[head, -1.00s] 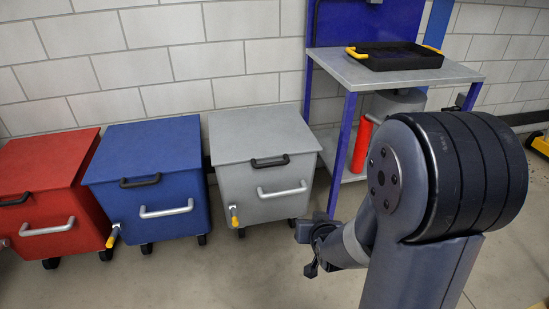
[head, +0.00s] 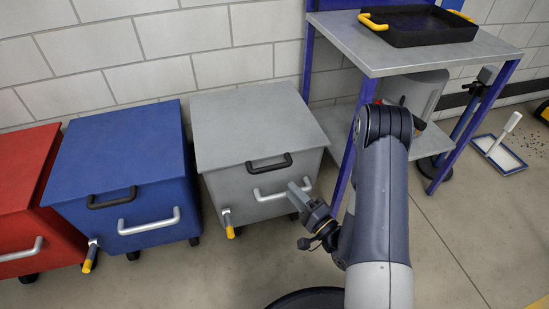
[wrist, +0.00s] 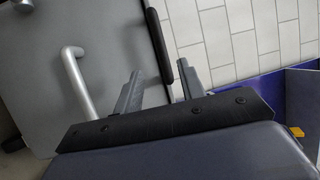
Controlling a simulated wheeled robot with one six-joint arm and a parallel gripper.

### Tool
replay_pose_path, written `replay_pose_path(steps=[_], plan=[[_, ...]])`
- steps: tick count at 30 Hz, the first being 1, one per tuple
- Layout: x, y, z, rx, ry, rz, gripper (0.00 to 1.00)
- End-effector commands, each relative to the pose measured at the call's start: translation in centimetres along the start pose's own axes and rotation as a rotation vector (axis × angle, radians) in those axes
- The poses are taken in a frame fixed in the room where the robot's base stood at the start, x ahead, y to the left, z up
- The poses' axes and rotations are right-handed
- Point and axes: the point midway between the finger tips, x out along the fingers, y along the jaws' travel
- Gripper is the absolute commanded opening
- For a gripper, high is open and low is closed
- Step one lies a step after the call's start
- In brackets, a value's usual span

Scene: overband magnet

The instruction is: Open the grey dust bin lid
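The grey dust bin (head: 240,195) stands beside the blue bin, its flat grey lid (head: 250,120) shut. A black handle (head: 270,164) sits at the lid's front edge, and a silver handle (head: 270,192) is on the body below it. My gripper (head: 298,192) is in front of the bin's right side, lower than the black handle. In the wrist view its two fingers (wrist: 160,80) are apart and empty. There the black handle (wrist: 157,45) lies beyond the fingertips, roughly in line with the gap. The silver handle (wrist: 80,82) is to the left.
A blue bin (head: 120,170) and a red bin (head: 25,190) stand to the left. A workbench (head: 385,58) with a black tray (head: 420,38) is on the right, its blue leg (head: 350,140) close to my arm. A dustpan (head: 500,155) lies at far right. The floor in front is clear.

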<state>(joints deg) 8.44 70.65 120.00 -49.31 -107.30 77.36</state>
Motion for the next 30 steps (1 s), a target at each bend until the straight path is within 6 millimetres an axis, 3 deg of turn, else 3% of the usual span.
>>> replay_pose_path(steps=[5, 18, 24, 30], plan=[[1.6, 0.0, 0.1, 0.002, -0.007, -0.008, 0.38], [9.1, 0.0, 0.1, 0.0, -0.003, -0.006, 0.38], [10.6, -0.1, 0.0, 0.001, 0.0, -0.005, 0.38], [10.7, -0.1, 0.0, 0.002, 0.0, -0.004, 0.38]])
